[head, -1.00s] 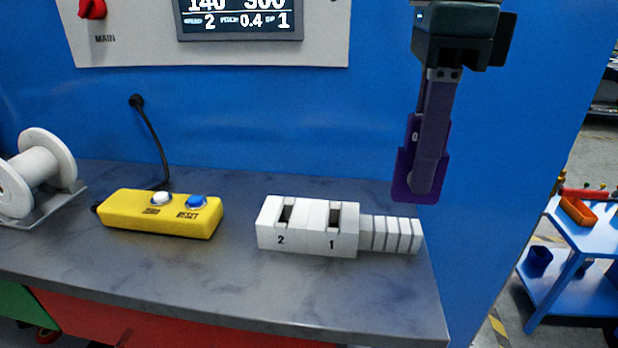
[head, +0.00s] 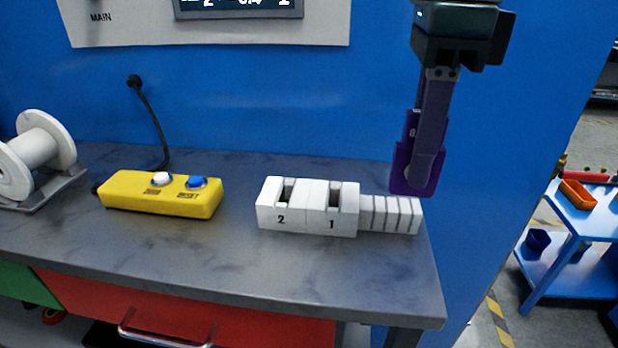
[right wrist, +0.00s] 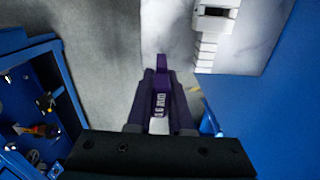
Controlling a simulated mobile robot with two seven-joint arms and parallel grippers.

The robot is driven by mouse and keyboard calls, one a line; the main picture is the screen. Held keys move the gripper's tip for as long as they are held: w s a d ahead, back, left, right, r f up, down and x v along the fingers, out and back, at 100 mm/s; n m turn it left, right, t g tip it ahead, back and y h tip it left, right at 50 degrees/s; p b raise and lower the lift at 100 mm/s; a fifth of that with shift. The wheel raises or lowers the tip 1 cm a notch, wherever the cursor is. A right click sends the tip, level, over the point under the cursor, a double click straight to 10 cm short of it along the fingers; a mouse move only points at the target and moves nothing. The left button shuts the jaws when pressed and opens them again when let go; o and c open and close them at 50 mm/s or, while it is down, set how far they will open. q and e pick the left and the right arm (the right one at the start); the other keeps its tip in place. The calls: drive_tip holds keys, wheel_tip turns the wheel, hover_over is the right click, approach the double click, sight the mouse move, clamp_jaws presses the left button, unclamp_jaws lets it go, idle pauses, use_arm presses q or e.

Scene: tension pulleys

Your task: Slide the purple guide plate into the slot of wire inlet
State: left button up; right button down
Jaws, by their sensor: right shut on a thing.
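The purple guide plate (head: 402,170) hangs upright in my right gripper (head: 428,178), which is shut on it. In the right wrist view the plate (right wrist: 161,100) stands between the fingers of my right gripper (right wrist: 161,112), with white print on its face. The white wire inlet (head: 307,212) sits on the table, with two slots marked 2 and 1 and a ribbed part (head: 390,214) on its right. The plate is held above and behind the ribbed part, right of slot 1 (head: 336,196). The inlet (right wrist: 214,18) also shows at the top right of the right wrist view. My left gripper is out of view.
A yellow button box (head: 160,196) with a white and a blue button lies left of the inlet. A white spool (head: 35,155) stands at the far left. The blue wall (head: 270,100) rises behind the grey table (head: 240,265). A blue cart (head: 575,230) stands at the right.

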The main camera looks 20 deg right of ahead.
wheel_tip(320, 180, down, 13)
drive_tip(key=shift+f, duration=0.15)
drive_tip(key=shift+f+b, duration=0.3)
drive_tip(key=c, duration=0.8)
unclamp_jaws()
drive_tip(key=shift+r, duration=0.1)
